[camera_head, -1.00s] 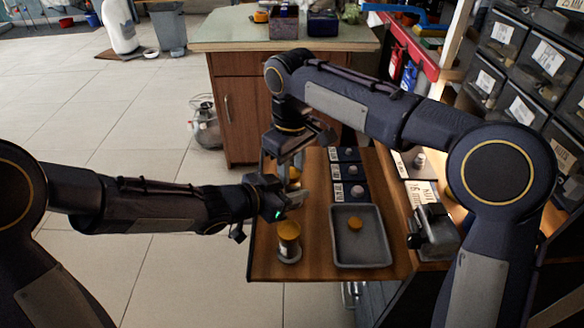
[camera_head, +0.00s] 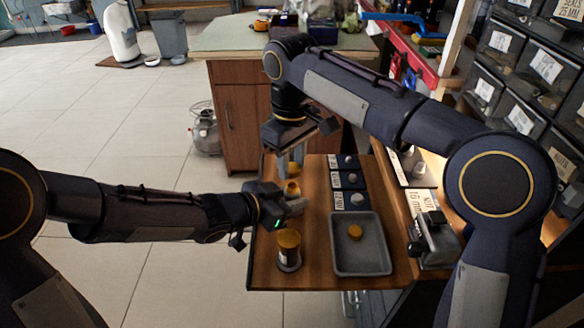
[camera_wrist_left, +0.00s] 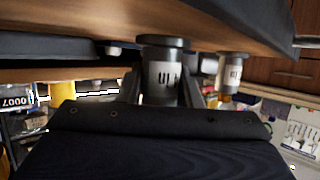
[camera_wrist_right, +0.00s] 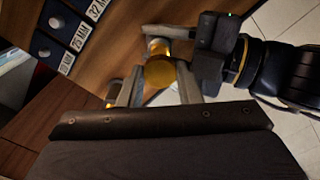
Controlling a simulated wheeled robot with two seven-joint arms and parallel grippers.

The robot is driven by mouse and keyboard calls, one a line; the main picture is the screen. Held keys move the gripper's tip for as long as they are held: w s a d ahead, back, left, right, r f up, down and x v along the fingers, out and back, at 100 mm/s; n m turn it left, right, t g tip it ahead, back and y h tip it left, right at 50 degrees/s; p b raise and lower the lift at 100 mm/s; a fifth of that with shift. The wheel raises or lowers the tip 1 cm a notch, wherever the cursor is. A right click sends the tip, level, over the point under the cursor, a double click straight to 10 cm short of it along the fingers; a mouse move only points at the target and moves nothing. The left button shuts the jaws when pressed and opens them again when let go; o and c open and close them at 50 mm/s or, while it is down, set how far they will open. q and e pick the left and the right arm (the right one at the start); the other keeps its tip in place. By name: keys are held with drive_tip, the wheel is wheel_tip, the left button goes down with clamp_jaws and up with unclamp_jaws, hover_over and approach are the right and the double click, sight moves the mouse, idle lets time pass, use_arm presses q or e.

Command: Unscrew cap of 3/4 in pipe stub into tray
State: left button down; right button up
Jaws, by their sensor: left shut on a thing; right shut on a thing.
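My left gripper (camera_head: 292,206) is shut around a grey labelled stub (camera_wrist_left: 165,76), upright on the wooden board. An orange top (camera_head: 292,188) shows at the left fingers. My right gripper (camera_wrist_right: 160,82) points down just behind it, shut on a yellow cap (camera_wrist_right: 160,72). A second yellow round (camera_wrist_right: 160,45) shows beside that cap; I cannot tell whether the two touch. Another capped stub (camera_head: 289,246) stands at the board's front. A further labelled stub (camera_wrist_left: 234,72) shows in the left wrist view. The grey tray (camera_head: 342,263) holds one yellow cap (camera_head: 355,232).
Dark labelled blocks with pale knobs (camera_head: 350,180) line the board behind the tray. A grey clamp-like tool (camera_head: 433,238) lies right of the tray. Drawer bins (camera_head: 510,80) stand at the right.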

drive_tip(key=shift+r, duration=0.95)
use_arm(q)
drive_tip(key=c, duration=0.9)
unclamp_jaws()
drive_tip(key=shift+c, duration=0.2)
drive_tip(key=shift+a, duration=0.1)
